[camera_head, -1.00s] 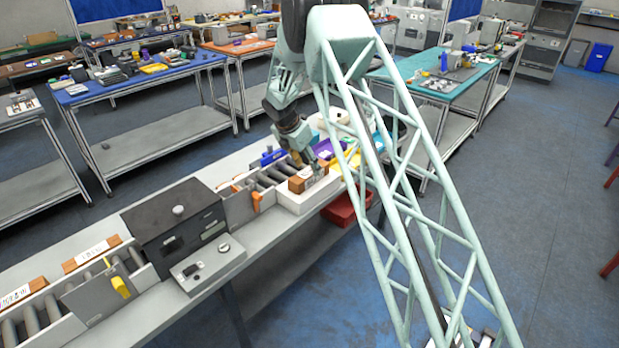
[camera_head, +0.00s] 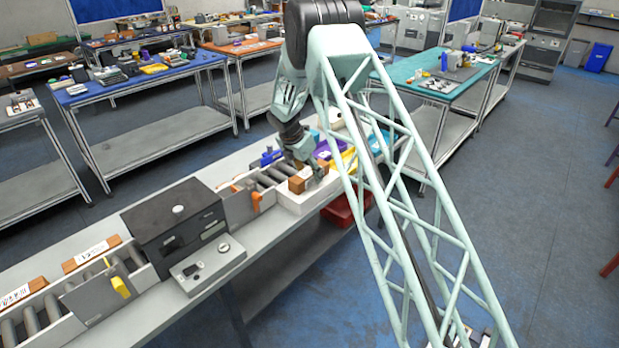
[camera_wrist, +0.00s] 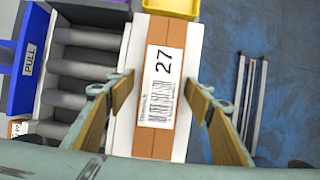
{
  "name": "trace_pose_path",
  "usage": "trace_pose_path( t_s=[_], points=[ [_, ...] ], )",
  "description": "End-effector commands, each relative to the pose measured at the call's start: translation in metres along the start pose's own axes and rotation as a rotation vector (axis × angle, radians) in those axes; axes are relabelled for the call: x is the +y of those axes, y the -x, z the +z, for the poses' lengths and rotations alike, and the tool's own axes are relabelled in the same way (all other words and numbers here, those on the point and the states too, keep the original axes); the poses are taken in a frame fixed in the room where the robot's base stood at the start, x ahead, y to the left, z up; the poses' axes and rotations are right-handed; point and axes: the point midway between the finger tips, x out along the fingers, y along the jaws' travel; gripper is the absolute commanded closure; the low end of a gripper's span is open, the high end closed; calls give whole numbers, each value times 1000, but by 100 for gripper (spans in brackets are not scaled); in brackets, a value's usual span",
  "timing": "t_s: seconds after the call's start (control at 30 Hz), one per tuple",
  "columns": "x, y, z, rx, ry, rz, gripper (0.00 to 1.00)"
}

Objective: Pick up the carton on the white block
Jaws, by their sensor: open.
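The carton (camera_head: 297,184) is a brown box on top of the white block (camera_head: 296,207) at the far end of the bench line. In the wrist view the carton (camera_wrist: 164,100) lies lengthwise with a white label reading 27 and a barcode facing up. The white block (camera_wrist: 189,40) shows along both sides of it. My gripper (camera_head: 314,168) is over the carton. In the wrist view my gripper (camera_wrist: 158,88) is open, with one tan-padded finger on each side of the carton. I cannot tell whether the fingers touch it.
A yellow bin (camera_wrist: 93,12) is at the top. Right of the block is open floor (camera_wrist: 285,90). A dark scanner box (camera_head: 173,222) stands nearer along the bench.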

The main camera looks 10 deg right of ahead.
Motion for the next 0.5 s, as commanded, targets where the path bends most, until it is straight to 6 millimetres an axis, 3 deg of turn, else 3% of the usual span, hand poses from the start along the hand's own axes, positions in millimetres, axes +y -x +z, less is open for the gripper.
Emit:
trace_pose_path(
  t_s=[0.27,0.5],
  points=[
    [0,0,0,0,0,0,52],
    [0,0,0,0,0,0,72]
  ],
)
